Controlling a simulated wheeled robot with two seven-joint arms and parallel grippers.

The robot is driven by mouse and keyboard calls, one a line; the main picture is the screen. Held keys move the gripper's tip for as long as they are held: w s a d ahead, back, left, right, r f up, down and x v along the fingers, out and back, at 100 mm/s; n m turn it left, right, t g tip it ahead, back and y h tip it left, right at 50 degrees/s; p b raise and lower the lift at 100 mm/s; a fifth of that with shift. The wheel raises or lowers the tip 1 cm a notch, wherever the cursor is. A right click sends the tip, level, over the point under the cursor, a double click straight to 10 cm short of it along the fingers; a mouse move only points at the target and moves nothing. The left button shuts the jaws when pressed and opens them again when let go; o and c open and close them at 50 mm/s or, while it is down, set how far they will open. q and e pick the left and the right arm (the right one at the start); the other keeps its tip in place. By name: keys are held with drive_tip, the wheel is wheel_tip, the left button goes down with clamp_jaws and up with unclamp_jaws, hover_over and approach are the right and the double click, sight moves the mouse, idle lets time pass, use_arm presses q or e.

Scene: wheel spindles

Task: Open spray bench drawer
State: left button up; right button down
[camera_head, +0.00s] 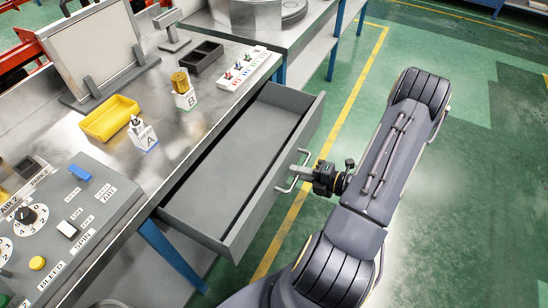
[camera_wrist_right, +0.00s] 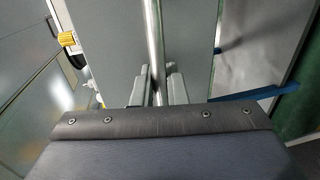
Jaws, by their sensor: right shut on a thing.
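The grey spray bench drawer (camera_head: 232,169) is pulled well out from under the metal bench top, and its inside looks empty. Its metal bar handle (camera_head: 291,174) is on the front panel. My right gripper (camera_head: 301,172) is shut on the handle, with the arm reaching in from the right. In the right wrist view, the handle bar (camera_wrist_right: 154,50) runs upright between the two grey fingers (camera_wrist_right: 158,85) in front of the drawer front (camera_wrist_right: 190,40). My left gripper does not show.
On the bench stand a yellow tray (camera_head: 109,118), bottle holder A (camera_head: 143,135), bottle holder B (camera_head: 185,95), a black tray (camera_head: 202,56) and a white rack (camera_head: 236,73). A control panel (camera_head: 70,225) is at lower left. Green floor (camera_head: 465,180) lies open to the right.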

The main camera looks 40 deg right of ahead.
drive_tip(key=f+v, duration=0.1)
drive_tip(key=v, duration=0.5)
drive_tip(key=shift+s+d, duration=0.25)
drive_tip(key=shift+s, duration=0.25)
drive_tip(key=shift+f, duration=0.15)
drive_tip(key=c, duration=1.6)
unclamp_jaws()
drive_tip(key=shift+o, duration=0.2)
drive_tip(key=v, duration=0.7)
drive_tip(key=shift+s+d, duration=0.2)
drive_tip(key=shift+s, duration=0.1)
